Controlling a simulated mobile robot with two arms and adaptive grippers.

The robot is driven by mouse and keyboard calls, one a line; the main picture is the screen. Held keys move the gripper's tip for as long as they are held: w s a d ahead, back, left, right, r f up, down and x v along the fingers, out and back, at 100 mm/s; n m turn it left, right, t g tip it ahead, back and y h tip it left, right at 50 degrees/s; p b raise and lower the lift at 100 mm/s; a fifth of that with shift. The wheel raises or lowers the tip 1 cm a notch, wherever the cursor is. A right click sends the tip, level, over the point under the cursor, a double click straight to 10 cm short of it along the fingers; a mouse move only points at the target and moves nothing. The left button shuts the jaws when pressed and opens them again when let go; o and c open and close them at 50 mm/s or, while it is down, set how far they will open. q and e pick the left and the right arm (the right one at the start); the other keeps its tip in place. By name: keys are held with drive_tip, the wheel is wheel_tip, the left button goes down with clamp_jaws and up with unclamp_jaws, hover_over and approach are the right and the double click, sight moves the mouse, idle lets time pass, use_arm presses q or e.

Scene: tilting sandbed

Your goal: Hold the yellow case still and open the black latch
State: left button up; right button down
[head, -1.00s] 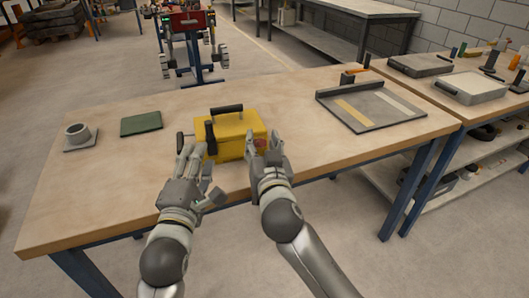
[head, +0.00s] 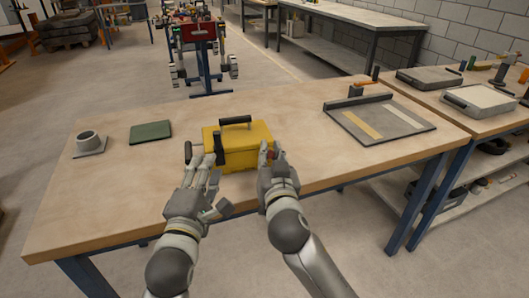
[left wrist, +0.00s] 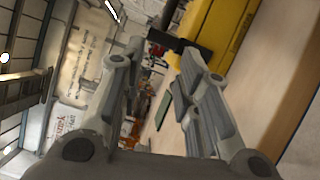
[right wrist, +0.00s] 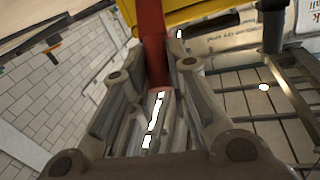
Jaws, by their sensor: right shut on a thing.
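The yellow case (head: 250,143) sits on the wooden table with a black handle on its lid. The black latch (head: 220,151) stands upright at the left of its front face. My left gripper (head: 207,163) is open at the case's front left, close to the latch. In the left wrist view a dark bar (left wrist: 178,42), probably the latch, lies just beyond the parted fingertips; contact cannot be told. My right gripper (head: 269,153) is shut on a red grip (right wrist: 152,45) at the case's right side. The fingers partly hide this grip in the head view.
A dark round knob (head: 188,152) shows at the case's left side. A grey board (head: 380,122) lies at the right. The table's front edge is bare.

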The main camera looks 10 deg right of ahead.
use_arm(q)
drive_tip(key=shift+w+a+f+m, duration=0.1)
drive_tip(key=shift+w+f+m, duration=0.15)
drive_tip(key=shift+w+m, duration=0.15)
drive_tip(key=c, duration=0.5)
drive_tip(key=w+a+m+h, duration=0.1)
drive_tip(key=w+a+f+m+g+h, duration=0.1)
drive_tip(key=w+a+h, duration=0.1)
drive_tip(key=shift+m+g, duration=0.3)
drive_tip(key=shift+m, duration=0.1)
clamp_jaws()
drive_tip(key=w+a+r+m+g+h, duration=0.1)
drive_tip(key=w+a+r+m, duration=0.1)
drive_tip(key=a, duration=0.4)
drive_tip(key=shift+w+r+h, duration=0.2)
drive_tip(key=shift+w+h, duration=0.15)
drive_tip(key=shift+h, duration=0.05)
